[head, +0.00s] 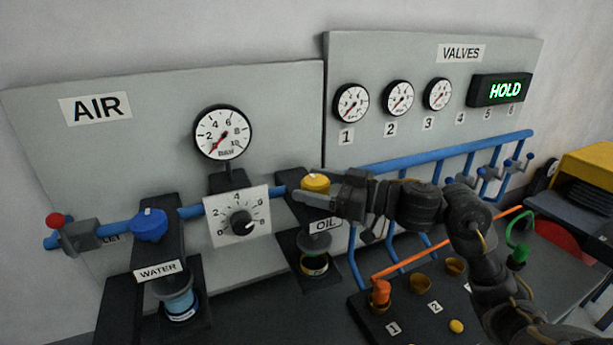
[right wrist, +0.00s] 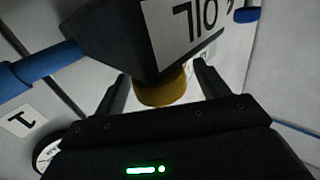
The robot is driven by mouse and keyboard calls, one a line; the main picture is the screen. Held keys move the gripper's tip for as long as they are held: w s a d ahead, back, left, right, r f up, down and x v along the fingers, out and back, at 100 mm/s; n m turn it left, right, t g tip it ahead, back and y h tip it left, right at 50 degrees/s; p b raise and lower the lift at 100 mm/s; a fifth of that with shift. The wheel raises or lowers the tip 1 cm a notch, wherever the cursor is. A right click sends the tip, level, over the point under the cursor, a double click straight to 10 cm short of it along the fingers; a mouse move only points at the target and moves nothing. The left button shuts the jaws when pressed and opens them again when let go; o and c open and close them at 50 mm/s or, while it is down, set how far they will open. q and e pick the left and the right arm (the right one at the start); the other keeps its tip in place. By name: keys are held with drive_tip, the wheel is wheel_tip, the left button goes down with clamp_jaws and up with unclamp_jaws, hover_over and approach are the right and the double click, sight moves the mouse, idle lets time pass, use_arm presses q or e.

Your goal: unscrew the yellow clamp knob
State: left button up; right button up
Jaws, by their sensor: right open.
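The yellow clamp knob (head: 315,182) sits on top of the dark OIL unit, above the OIL label (head: 325,225). My right gripper (head: 306,186) reaches in from the right at the knob's height. Its jaws are open with one finger on either side of the knob. In the right wrist view the yellow knob (right wrist: 162,91) shows between the two dark fingers, with gaps visible on both sides. Part of the knob is hidden by the gripper body there. My left gripper is not in view.
Left of the knob are a dial plate (head: 238,216), a blue WATER knob (head: 150,224) and a blue pipe. A gauge (head: 222,132) stands above. A black block (head: 366,303) with an orange plug (head: 381,292) lies below right. The display (head: 499,90) reads HOLD.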

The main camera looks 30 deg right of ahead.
drive_tip(key=shift+x, duration=1.05)
drive_tip(key=shift+s, duration=0.1)
drive_tip(key=shift+c, duration=1.2)
drive_tip(key=c, duration=0.7)
drive_tip(key=shift+c, duration=0.2)
drive_tip(key=shift+y+p, duration=0.3)
